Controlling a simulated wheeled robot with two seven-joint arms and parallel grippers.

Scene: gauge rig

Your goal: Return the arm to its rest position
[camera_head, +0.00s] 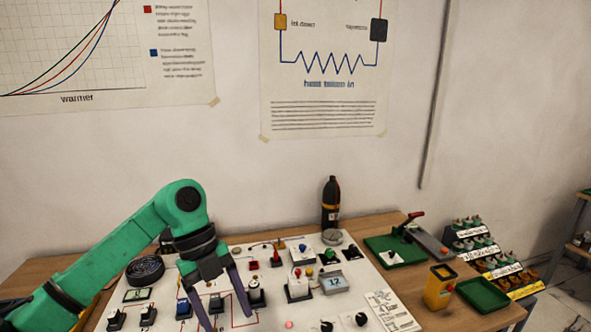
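My green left arm (120,245) comes in from the left and bends down over the white rig board (352,290) on the wooden table. My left gripper (229,319) points down over the board's left-middle part. Its two dark purple fingers are spread apart, with nothing seen held between them. A small dark component (215,304) shows between the fingers, on the board behind or below them; I cannot tell whether they touch the board. My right gripper is not in view.
Small blocks, knobs and a grey display (334,282) crowd the board. A dark bottle (331,204) stands behind it. To the right are a green tray with a red-handled tool (409,222), a yellow device (439,288), an empty green tray (483,294) and a labelled rack (490,258).

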